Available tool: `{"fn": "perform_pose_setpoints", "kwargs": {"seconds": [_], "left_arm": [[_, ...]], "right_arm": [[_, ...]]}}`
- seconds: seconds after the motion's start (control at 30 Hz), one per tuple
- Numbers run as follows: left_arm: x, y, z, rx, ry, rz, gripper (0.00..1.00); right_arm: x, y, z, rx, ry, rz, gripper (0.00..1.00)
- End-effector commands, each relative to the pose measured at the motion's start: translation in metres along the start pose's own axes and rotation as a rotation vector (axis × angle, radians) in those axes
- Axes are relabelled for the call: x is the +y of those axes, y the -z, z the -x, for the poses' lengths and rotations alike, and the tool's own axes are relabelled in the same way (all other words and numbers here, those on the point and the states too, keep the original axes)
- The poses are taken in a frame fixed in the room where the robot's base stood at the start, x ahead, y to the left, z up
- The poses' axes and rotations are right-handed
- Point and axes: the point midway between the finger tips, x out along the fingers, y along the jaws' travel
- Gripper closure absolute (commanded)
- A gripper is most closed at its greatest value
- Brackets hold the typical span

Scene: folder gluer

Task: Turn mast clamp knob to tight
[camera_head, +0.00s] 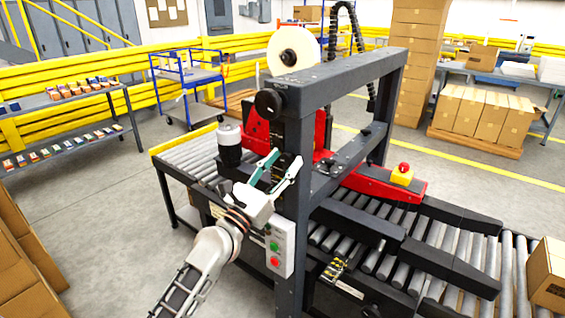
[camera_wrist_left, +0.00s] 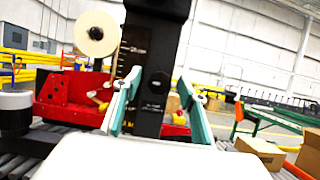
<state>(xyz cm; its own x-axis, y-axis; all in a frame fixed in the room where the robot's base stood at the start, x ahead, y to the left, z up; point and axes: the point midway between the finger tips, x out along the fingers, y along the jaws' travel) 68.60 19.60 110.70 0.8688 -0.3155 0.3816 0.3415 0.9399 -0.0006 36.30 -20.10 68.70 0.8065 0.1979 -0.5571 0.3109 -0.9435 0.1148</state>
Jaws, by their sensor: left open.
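A round black knob (camera_head: 268,102) sits at the near left end of the machine's dark crossbeam, at the top of the mast; I take it for the mast clamp knob. The dark mast (camera_wrist_left: 135,62) carries a white printed scale in the left wrist view. My left gripper (camera_head: 285,160) is open, with teal-padded fingers pointing up at the mast below the knob. In the left wrist view, the gripper's fingers (camera_wrist_left: 158,78) stand on either side of the mast; I cannot tell whether they touch it. The knob's tight or loose setting is not readable. My right gripper is not in view.
A control box (camera_head: 279,250) with green and red buttons hangs just right of my left wrist. A dark motor-like cylinder (camera_head: 230,145) stands left of the gripper. A tape roll (camera_head: 289,50) rises behind the crossbeam. Roller conveyors (camera_head: 470,250) extend on both sides.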

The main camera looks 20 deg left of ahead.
Motion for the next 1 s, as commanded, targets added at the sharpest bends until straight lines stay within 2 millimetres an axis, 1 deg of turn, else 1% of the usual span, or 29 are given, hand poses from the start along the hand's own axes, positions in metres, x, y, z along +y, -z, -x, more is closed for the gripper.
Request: {"fn": "perform_pose_setpoints", "kwargs": {"seconds": [0.07,0.17,0.2,0.23,0.47,0.63,0.77,1.0], "left_arm": [[0.000,0.000,0.000,0.000,0.000,0.000,0.58],[0.000,0.000,0.000,0.000,0.000,0.000,0.81],[0.000,0.000,0.000,0.000,0.000,0.000,0.92],[0.000,0.000,0.000,0.000,0.000,0.000,0.96],[0.000,0.000,0.000,0.000,0.002,-0.007,0.96],[0.001,0.001,0.001,-0.001,0.019,-0.046,0.96],[0.001,0.001,0.001,-0.001,0.045,-0.109,0.96],[0.002,0.002,0.001,-0.001,0.120,-0.291,0.96]], "right_arm": [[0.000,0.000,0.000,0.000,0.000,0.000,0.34],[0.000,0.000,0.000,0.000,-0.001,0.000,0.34],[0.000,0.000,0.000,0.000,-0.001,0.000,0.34],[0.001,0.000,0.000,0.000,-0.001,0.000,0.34],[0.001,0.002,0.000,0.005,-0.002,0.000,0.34],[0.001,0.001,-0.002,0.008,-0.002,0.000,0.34],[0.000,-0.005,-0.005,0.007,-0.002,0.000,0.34],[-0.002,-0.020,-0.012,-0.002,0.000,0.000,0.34]]}}
